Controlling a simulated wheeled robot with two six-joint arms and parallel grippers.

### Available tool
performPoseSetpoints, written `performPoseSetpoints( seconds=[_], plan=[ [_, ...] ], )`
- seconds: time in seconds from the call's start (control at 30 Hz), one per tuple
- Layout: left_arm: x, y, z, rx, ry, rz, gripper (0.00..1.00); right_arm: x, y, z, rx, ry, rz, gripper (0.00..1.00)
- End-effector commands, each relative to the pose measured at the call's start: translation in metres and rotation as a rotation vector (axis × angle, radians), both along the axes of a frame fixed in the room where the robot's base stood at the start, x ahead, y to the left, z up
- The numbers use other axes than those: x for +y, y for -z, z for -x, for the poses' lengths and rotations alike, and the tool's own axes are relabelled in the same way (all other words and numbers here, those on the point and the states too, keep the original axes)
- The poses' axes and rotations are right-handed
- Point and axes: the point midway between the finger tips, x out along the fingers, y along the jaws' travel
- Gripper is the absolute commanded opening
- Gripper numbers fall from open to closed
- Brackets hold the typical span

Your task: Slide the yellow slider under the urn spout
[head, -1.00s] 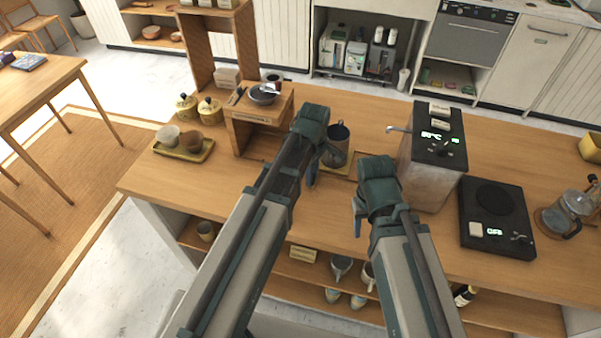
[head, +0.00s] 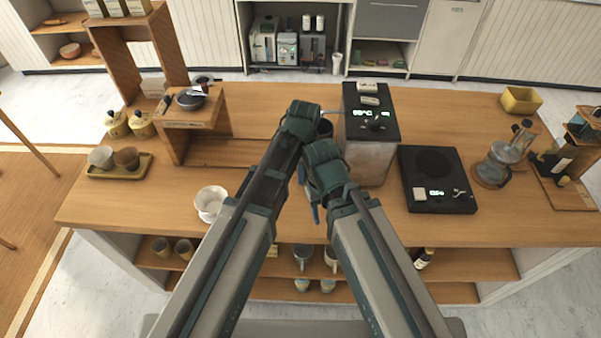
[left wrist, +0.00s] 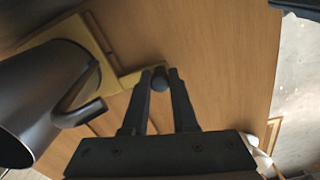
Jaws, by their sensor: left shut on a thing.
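The urn (head: 370,145) is a grey box with a dark top and lit display. Its spout (head: 325,112) points left above a dark mug (head: 325,128), mostly hidden by my arms. In the left wrist view the mug (left wrist: 35,100) stands on the yellow slider (left wrist: 105,55), whose short arm ends in a dark knob (left wrist: 160,82). My left gripper (left wrist: 161,76) is shut on that knob. In the head view my left gripper (head: 301,172) is left of the urn, and the slider is hidden. My right gripper (head: 316,213) is close beside it, its jaws unclear.
A black hot plate (head: 435,165) and a glass press (head: 492,165) stand right of the urn. A wooden stand (head: 180,145), a white cup (head: 210,203) and a yellow tray (head: 120,172) are to the left. The counter between the stand and my arms is mostly clear.

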Motion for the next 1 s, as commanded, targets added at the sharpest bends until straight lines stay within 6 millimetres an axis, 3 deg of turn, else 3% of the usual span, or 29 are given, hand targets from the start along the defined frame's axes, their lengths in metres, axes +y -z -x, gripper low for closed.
performPoseSetpoints(
  seconds=[0.23,0.27,0.43,0.77,1.0],
  plan=[
    [-0.004,0.0,0.0,0.001,0.004,0.009,0.0,0.0,0.0,0.0,0.0,0.0,0.0,0.5],
    [-0.005,0.0,0.0,0.001,0.004,0.009,0.28,0.0,0.0,0.0,0.0,0.0,0.0,0.5],
    [-0.004,0.0,0.0,0.0,0.003,0.007,0.56,0.0,0.0,0.0,0.0,0.0,0.0,0.5],
    [-0.002,-0.001,0.0,0.0,0.002,0.005,0.56,0.0,-0.001,0.0,0.0,0.0,0.0,0.5],
    [-0.002,-0.015,0.0,0.0,0.002,0.004,0.56,0.0,-0.015,0.0,0.0,0.0,0.0,0.5]
  ],
)
